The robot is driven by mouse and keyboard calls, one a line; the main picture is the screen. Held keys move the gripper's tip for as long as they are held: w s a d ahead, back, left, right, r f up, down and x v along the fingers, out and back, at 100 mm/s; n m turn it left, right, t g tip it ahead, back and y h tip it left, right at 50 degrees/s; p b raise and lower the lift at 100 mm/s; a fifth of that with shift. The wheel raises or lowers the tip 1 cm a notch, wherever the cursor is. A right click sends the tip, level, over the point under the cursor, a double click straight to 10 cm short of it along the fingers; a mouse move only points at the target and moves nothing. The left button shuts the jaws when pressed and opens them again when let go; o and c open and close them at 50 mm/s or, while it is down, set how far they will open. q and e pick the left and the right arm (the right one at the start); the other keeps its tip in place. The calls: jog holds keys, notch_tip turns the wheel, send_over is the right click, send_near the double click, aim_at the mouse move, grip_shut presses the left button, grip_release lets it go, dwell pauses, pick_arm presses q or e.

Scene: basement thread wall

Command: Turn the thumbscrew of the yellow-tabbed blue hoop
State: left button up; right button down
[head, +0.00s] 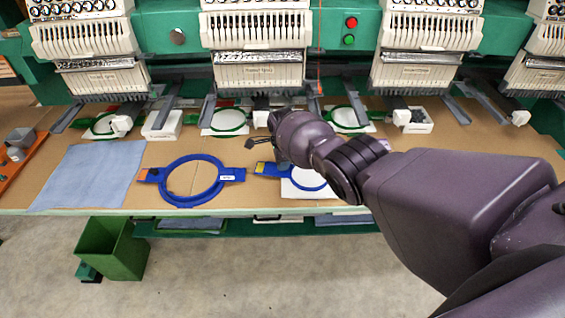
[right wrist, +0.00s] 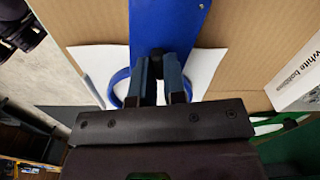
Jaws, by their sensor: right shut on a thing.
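The yellow-tabbed blue hoop (head: 272,170) lies on the table with white material in its ring, partly hidden by my right arm. Its yellow tab (head: 261,168) is at its left end. In the right wrist view its broad blue bar (right wrist: 168,28) runs to the top, and part of the ring shows beside my fingers. My right gripper (head: 284,161) is down at the hoop. In the right wrist view the gripper (right wrist: 161,70) is shut on a small dark part where bar and ring meet, which looks like the thumbscrew; the fingers mostly hide it. My left gripper is not in view.
Another blue hoop (head: 180,201), orange-tabbed with a white label, lies to the left. A blue cloth (head: 85,178) lies further left. Embroidery heads (head: 255,45) stand behind, with green hoops (head: 228,131) below. A white box (right wrist: 300,75) is nearby. A green bin (head: 112,250) stands on the floor.

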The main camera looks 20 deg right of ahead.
jog(key=c, duration=1.2)
grip_release()
jog(key=shift+o, duration=0.2)
jog(key=shift+r, duration=0.1)
jog(key=shift+r+b, duration=0.45)
jog(key=shift+r, duration=0.8)
notch_tip(320, 180, up, 8)
jog(key=shift+p, duration=0.4)
jog(key=shift+r, duration=0.1)
